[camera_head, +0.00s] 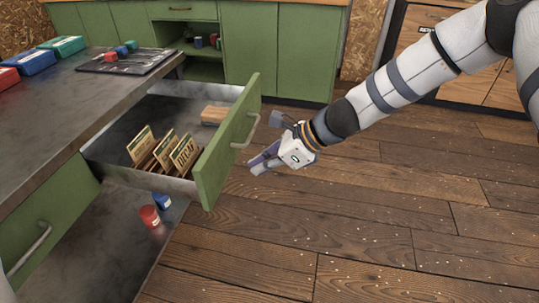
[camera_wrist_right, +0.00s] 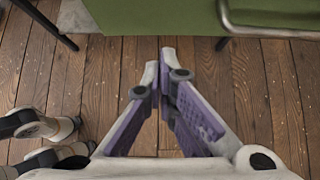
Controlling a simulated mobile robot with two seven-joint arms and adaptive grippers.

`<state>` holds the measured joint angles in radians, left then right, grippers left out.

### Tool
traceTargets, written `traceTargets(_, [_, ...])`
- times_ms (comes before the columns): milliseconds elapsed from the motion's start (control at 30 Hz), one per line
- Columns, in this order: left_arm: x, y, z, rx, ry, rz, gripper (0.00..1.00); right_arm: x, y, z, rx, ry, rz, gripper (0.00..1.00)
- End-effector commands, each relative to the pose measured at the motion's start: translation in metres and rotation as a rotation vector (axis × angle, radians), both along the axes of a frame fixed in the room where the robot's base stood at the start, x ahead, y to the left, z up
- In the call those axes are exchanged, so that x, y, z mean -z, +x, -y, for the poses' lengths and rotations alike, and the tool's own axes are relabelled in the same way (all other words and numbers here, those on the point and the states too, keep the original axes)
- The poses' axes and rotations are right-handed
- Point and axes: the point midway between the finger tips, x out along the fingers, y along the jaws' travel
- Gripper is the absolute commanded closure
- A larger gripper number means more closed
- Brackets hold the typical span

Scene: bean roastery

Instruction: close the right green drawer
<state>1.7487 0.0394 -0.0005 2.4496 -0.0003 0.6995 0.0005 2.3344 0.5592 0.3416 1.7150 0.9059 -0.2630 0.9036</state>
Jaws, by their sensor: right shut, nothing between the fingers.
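The right green drawer (camera_head: 228,142) is pulled far out from under the dark counter (camera_head: 80,100). It holds several upright labelled cards (camera_head: 165,152) and a light wooden block (camera_head: 213,115). Its metal handle (camera_head: 246,134) is on the outer face. My right gripper (camera_head: 258,163) is shut and empty, in front of the drawer's face and low beside the handle. In the right wrist view my shut fingers (camera_wrist_right: 162,66) point toward the green front (camera_wrist_right: 160,14), with the handle (camera_wrist_right: 265,30) to the upper right. A gap of floor shows between fingertips and front. My left gripper is not in view.
Below the drawer, a red can (camera_head: 150,216) and a blue item stand in an open space. Another green front (camera_head: 45,220) with a handle is at lower left. Coloured boxes (camera_head: 62,46) and a dark tray (camera_head: 125,62) sit on the counter. Wooden floor (camera_head: 380,220) is clear at right.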

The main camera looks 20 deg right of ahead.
Motion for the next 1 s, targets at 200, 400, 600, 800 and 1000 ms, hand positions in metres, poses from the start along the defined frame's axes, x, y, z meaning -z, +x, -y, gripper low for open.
traceTargets(200, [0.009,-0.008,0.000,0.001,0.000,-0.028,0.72,0.022,0.020,-0.030,-0.005,-0.003,0.001,1.00])
traceTargets(400, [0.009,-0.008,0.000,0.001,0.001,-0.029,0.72,0.020,0.032,-0.047,-0.002,-0.002,0.001,1.00])
traceTargets(600, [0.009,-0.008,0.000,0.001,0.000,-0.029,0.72,0.019,0.034,-0.050,-0.001,-0.001,0.001,1.00])
traceTargets(800, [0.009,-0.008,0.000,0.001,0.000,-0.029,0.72,0.019,0.033,-0.050,-0.001,-0.001,0.001,1.00])
traceTargets(1000, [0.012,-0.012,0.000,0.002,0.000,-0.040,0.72,0.021,0.038,-0.059,-0.004,-0.002,0.001,1.00])
